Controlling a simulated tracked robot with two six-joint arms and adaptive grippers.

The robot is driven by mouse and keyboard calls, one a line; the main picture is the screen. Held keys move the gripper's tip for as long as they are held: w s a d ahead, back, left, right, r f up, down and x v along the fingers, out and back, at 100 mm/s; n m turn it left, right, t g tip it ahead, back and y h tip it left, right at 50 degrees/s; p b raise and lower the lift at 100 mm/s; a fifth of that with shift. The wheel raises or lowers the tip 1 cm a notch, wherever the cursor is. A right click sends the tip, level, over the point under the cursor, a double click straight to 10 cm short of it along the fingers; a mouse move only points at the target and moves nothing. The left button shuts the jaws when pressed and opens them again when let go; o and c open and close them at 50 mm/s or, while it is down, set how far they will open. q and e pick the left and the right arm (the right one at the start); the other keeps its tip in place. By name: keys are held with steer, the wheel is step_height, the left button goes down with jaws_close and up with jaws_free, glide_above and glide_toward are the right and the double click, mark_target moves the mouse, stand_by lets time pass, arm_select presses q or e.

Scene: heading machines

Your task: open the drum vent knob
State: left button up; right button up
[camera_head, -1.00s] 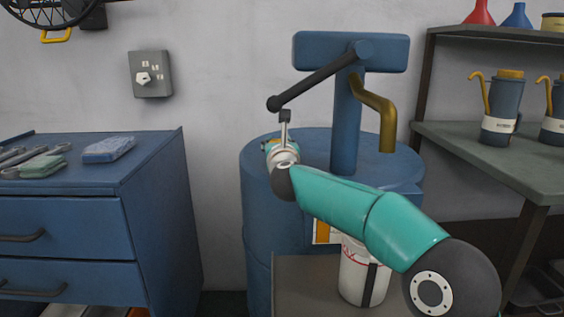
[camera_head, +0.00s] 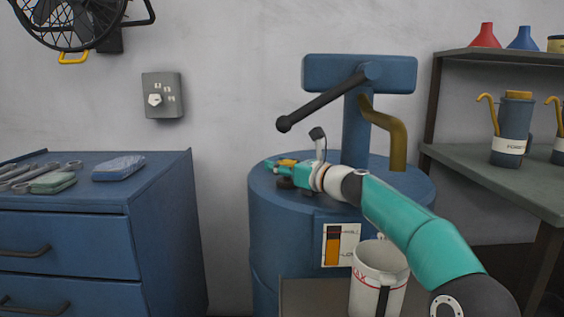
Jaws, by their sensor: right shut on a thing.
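The blue drum (camera_head: 275,235) stands in the middle, with a hand pump on its lid. My right gripper (camera_head: 283,166) is low over the left part of the drum lid, its arm reaching in from the lower right. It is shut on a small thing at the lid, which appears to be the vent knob. A small dark round part (camera_head: 286,184) shows just under the gripper, and a yellow patch lies at the fingers. The fingers and wrist hide most of this spot, so the knob's turn cannot be told. My left gripper is not in view.
The pump's dark lever (camera_head: 325,98) hangs over my right wrist, and its brass spout (camera_head: 397,148) is at the right. A white jug (camera_head: 380,275) stands before the drum. A blue cabinet (camera_head: 65,235) is left, shelves (camera_head: 505,170) right.

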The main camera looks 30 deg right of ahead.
steer(key=shift+d, duration=0.1)
stand_by(0.3)
steer(key=o, duration=1)
steer(key=shift+s, duration=0.1)
steer(key=v, duration=0.6)
steer(key=shift+s+d, duration=0.2)
steer(key=shift+s, duration=0.1)
steer(key=shift+s+d, duration=0.1)
steer(key=shift+s, duration=0.25)
steer(key=shift+f, duration=0.1)
